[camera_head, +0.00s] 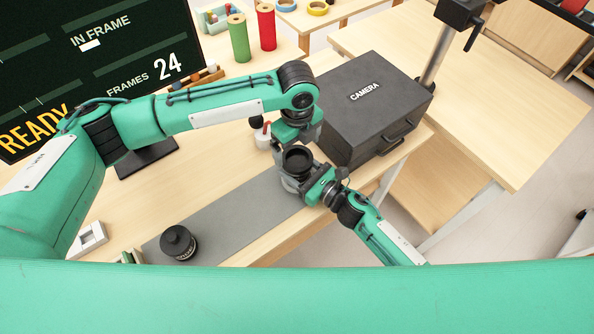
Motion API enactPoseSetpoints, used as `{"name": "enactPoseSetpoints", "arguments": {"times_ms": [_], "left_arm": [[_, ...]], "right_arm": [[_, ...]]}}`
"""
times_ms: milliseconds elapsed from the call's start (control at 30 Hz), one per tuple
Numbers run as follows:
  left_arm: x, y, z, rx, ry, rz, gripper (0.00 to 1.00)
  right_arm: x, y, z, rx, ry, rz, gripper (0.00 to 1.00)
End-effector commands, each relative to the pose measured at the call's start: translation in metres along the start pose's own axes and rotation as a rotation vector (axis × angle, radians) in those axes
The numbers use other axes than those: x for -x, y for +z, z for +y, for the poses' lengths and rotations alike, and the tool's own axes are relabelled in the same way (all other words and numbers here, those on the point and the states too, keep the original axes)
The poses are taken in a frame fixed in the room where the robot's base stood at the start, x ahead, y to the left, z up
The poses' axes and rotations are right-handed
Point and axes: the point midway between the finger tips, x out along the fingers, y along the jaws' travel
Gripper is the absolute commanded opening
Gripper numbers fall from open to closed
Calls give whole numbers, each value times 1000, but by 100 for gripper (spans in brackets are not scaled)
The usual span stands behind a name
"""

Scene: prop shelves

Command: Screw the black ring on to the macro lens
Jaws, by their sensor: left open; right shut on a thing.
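The macro lens (290,184) stands upright at the right end of the grey mat, a silvery-grey body partly hidden by my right gripper. My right gripper (306,188) comes in from the lower right and is shut on the lens's side. The black ring (298,159) is at the top of the lens; I cannot tell whether it is seated on the thread. My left gripper (294,147) is open, pointing down at the far side of the ring. Its fingers are small and partly hidden, so contact with the ring is unclear.
Another black lens (178,243) stands at the left of the grey mat (225,212). A black camera case (375,105) sits close behind and right of my grippers. A white pot (263,137) is just behind them. The mat's middle is clear.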

Motion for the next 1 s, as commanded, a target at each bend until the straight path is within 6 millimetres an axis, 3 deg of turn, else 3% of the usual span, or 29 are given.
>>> {"name": "enactPoseSetpoints", "arguments": {"times_ms": [267,1000], "left_arm": [[4,-2,-1,236,0,2,93],[27,-2,-2,1467,-1,2,93]], "right_arm": [[0,0,0,-1,0,1,0],[0,0,0,-1,0,1,0]]}}
